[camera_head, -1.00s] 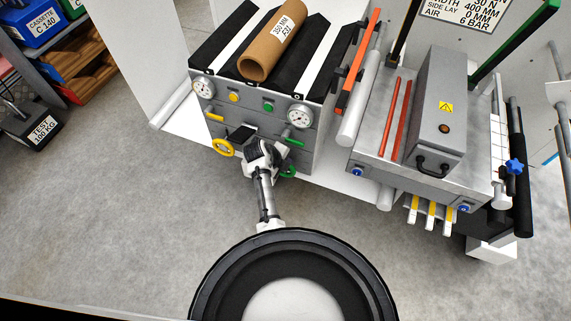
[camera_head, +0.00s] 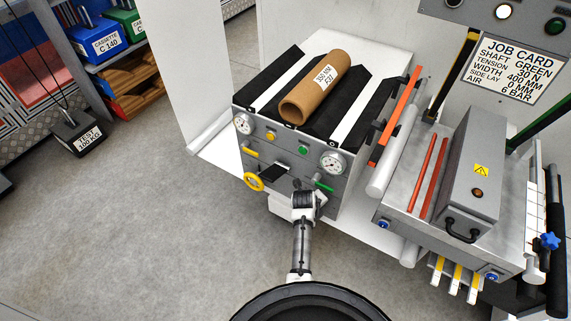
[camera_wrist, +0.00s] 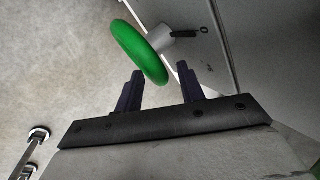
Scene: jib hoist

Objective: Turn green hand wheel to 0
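The green hand wheel (camera_wrist: 140,52) shows in the wrist view on a grey hub at the front panel of the grey cabinet (camera_head: 345,178). My gripper (camera_wrist: 162,78) is open, its two dark fingers apart. The near end of the wheel's rim lies just ahead of the gap between the fingertips; I cannot tell whether it is between them. The wheel's reading cannot be made out.
The cabinet also carries a yellow hand wheel (camera_head: 253,182), a green lever (camera_head: 323,187), a yellow lever (camera_head: 250,152) and two gauges. A brown roll (camera_head: 315,87) lies on top. A grey machine (camera_head: 460,170) stands at right. The floor at left is open.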

